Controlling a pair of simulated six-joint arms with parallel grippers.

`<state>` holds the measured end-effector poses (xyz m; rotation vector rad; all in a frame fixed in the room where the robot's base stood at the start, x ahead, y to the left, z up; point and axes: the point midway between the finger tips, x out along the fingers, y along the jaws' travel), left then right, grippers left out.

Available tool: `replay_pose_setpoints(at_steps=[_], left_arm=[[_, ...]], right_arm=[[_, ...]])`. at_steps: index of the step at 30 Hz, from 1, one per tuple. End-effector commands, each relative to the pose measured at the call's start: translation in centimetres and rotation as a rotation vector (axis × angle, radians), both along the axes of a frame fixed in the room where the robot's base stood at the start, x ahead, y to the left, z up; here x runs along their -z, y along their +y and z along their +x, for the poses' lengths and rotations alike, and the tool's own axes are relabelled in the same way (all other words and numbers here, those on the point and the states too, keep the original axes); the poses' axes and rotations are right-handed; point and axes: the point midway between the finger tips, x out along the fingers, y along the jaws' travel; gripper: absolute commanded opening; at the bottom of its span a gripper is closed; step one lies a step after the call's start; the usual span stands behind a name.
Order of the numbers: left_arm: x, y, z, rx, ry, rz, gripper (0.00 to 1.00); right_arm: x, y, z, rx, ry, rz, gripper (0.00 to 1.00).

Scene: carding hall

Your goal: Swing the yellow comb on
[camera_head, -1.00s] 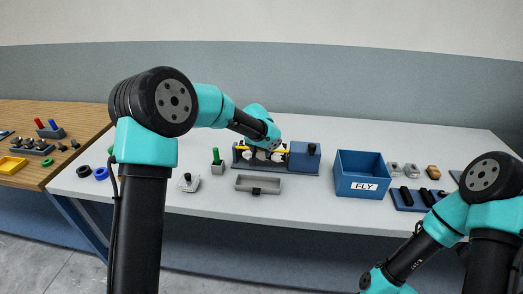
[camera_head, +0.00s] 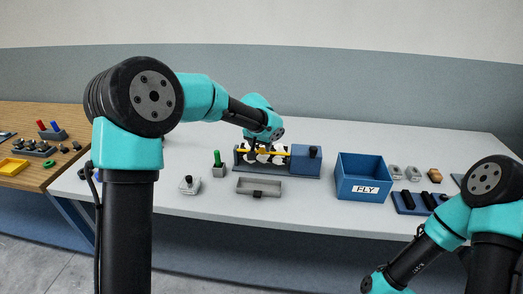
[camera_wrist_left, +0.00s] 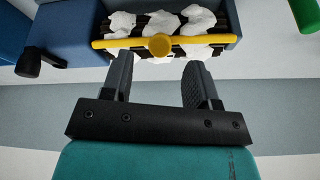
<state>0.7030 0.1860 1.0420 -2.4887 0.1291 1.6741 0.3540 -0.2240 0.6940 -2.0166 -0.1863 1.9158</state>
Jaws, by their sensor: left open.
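The yellow comb (camera_wrist_left: 120,43) is a bar with a round yellow knob (camera_wrist_left: 159,45) at its middle. It lies across the front of the carding machine (camera_head: 297,174), before a dark roller with white fluff (camera_wrist_left: 195,18). It also shows partly in the head view (camera_head: 280,153), behind my left gripper. My left gripper (camera_wrist_left: 158,68) is open and empty, its fingers pointing at the comb with the knob between their lines. I cannot tell that either finger touches it. In the head view my left gripper (camera_head: 262,149) is over the machine. My right gripper is out of the frame.
A blue box (camera_head: 306,158) with a dark knob forms the machine's right end. A grey tray (camera_head: 259,187) lies in front. A blue bin marked FLY (camera_head: 362,180) stands right. A green-handled tool (camera_head: 218,162) stands left. The table behind the machine is clear.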

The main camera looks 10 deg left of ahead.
Motion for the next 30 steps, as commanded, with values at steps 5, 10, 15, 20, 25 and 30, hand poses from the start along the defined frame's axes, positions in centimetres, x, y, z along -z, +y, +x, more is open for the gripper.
replay_pose_setpoints(at_steps=[5, 10, 15, 20, 25, 30], left_arm=[[-3.4, 0.0, -1.3, 0.0, -0.004, -0.001, 0.54], [-6.5, 0.0, -2.5, -0.001, -0.004, -0.001, 0.54], [-9.1, 0.0, -3.6, -0.001, -0.002, 0.0, 0.54], [-10.4, 0.0, -4.2, -0.001, -0.001, 0.0, 0.54], [-10.7, 0.0, -4.4, -0.001, 0.0, 0.001, 0.54], [-10.7, 0.0, -4.4, -0.001, 0.0, 0.001, 0.54]], right_arm=[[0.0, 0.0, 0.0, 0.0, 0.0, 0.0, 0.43], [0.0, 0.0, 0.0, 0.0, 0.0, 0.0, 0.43], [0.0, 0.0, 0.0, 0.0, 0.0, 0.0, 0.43], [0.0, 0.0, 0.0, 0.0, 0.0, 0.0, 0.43], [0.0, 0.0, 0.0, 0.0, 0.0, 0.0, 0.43], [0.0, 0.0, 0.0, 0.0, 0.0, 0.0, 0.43]])
